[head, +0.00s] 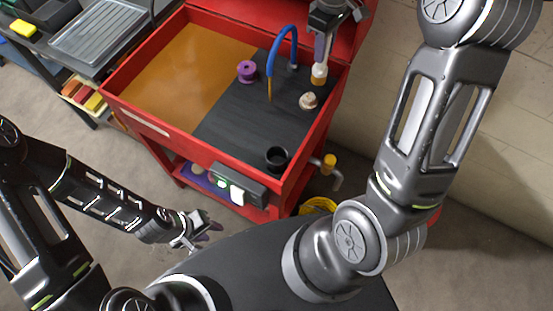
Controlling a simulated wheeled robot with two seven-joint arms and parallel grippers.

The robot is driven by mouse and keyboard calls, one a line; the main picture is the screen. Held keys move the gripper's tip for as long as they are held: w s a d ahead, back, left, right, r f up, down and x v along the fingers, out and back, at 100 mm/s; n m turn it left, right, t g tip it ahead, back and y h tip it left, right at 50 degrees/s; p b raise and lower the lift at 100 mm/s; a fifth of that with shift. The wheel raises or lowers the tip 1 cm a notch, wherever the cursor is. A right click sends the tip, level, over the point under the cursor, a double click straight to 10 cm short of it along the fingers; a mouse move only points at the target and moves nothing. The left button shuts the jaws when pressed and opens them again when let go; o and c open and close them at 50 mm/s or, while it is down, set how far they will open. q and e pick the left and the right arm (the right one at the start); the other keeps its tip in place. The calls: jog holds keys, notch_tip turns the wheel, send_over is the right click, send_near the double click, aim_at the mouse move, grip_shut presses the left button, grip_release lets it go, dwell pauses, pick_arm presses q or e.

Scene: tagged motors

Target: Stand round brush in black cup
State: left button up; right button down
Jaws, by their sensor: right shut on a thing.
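The black cup (277,158) stands upright at the near right corner of the red basin, on the dark mat. My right gripper (320,58) is over the far right of the basin, pointing down. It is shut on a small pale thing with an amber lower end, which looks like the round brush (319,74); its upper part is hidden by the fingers. The brush is well apart from the cup, farther back. My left gripper (208,233) is outside the basin at the lower left, empty, with its fingers apart.
The red basin (146,123) has a blue hose (271,62) arching over its dark mat. A purple spool (246,71) and a beige round part (308,101) stand on the mat. The mat's middle is clear. A grey tray (97,36) lies at the far left.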

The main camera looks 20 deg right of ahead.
jog(key=w+a+f+m+b, duration=0.1)
jog(key=a+f+m+b, duration=0.1)
jog(key=a, duration=0.5)
jog(key=w+a+f+m+b, duration=0.1)
jog(key=a+f+m+b, duration=0.1)
jog(key=a+f+m, duration=0.2)
jog(key=a, duration=0.3)
jog(key=shift+w+a+f, duration=0.15)
jog(key=shift+w+a, duration=0.2)
